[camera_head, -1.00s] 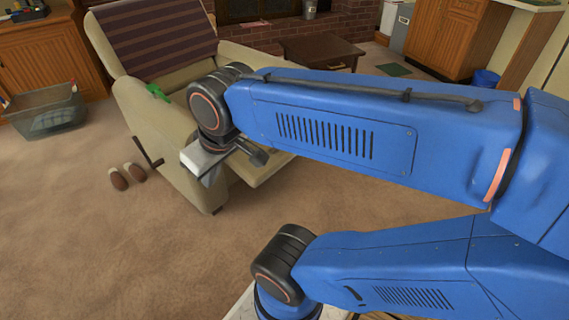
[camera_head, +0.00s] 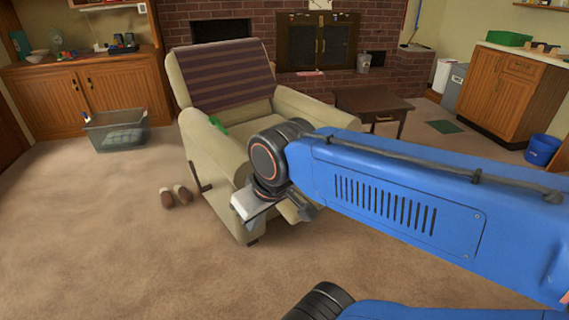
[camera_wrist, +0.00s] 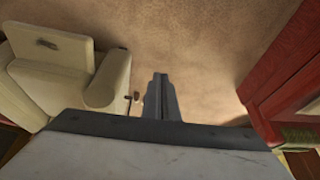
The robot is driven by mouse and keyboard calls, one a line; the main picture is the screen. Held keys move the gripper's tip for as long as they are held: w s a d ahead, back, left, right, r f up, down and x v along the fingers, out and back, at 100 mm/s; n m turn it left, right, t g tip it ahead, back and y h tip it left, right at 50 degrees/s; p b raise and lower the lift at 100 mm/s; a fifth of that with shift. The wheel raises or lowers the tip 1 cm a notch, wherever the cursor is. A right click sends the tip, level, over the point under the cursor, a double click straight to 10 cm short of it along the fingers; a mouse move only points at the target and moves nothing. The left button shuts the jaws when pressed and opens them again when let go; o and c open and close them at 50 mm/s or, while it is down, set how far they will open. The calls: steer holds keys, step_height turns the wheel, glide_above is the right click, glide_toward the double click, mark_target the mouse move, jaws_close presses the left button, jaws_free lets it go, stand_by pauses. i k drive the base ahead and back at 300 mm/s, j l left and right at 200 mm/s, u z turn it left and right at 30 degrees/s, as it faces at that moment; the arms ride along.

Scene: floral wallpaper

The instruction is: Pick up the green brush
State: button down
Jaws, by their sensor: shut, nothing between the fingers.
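A small green object (camera_head: 217,124), likely the green brush, lies on the left armrest of the beige armchair (camera_head: 212,150) in the head view. It is too small there to make out its shape. My gripper (camera_wrist: 160,82) is shut and empty in the wrist view, pointing over bare carpet. In the head view my wrist is in front of the armchair, to the right of and below the green object in the picture, and apart from it. The green object is not seen in the wrist view.
Brown slippers (camera_head: 175,196) lie on the carpet left of the armchair. A grey bin (camera_head: 115,138) stands before the wooden cabinet (camera_head: 85,92). A small dark table (camera_head: 372,103) is behind the chair at right. Carpet at the front left is clear.

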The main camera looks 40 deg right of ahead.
mark_target(215, 123)
steer(key=i+j, duration=0.1)
steer(key=i, duration=0.7)
steer(key=i+j+z, duration=0.15)
steer(key=i, duration=0.65)
